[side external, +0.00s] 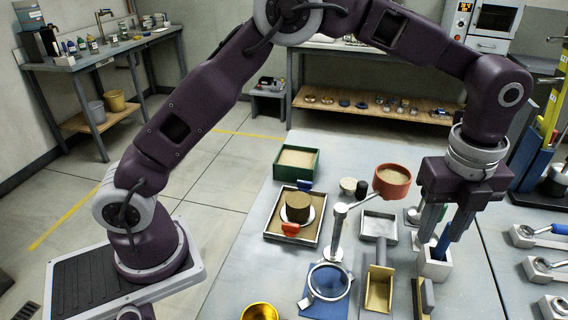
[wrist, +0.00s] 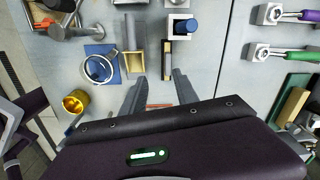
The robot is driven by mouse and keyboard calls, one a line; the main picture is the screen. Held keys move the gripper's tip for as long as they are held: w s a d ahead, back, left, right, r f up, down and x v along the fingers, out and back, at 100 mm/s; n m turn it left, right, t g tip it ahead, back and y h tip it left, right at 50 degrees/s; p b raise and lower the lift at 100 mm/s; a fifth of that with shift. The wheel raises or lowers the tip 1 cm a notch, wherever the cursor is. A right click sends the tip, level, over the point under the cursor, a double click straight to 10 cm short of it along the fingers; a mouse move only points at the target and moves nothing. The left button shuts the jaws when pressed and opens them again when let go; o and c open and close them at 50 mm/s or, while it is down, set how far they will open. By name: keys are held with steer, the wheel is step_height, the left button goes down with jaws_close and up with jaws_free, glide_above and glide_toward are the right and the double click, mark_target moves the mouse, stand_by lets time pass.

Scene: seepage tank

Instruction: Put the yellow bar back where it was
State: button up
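My gripper (side external: 445,225) points down over the right part of the grey table, its two fingers apart. In the wrist view its fingers (wrist: 160,92) are also apart, and I see no bar held between them. A narrow piece with a tan-yellow strip and a dark side (side external: 424,297) lies near the front edge in the side view. It also shows in the wrist view (wrist: 167,62), beyond the fingertips. A light tan-yellow bar (wrist: 293,106) rests on a dark green piece at the right of the wrist view. I cannot tell which is the yellow bar.
A pale block with a blue piece (side external: 434,264) stands behind the narrow piece. To the left are a brass trough (side external: 378,291), a ring on a blue mat (side external: 328,283) and a post holding a red-orange bowl (side external: 392,180). Handled tools (side external: 540,268) lie at right.

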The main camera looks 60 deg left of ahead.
steer(key=s+a+r+n+t, duration=0.3)
steer(key=s+a+r+n, duration=0.8)
steer(key=a+r, duration=0.25)
steer(key=s+a+f+n+t, duration=0.1)
steer(key=s+a+f+n, duration=0.1)
steer(key=s+n, duration=0.4)
steer(key=s+a+f+n+t, duration=0.1)
steer(key=s+a+f+n, duration=0.1)
steer(key=s+a+n, duration=0.3)
steer(key=s+n, duration=0.2)
steer(key=s, duration=0.2)
steer(key=shift+s+a, duration=0.15)
steer(key=shift+s, duration=0.1)
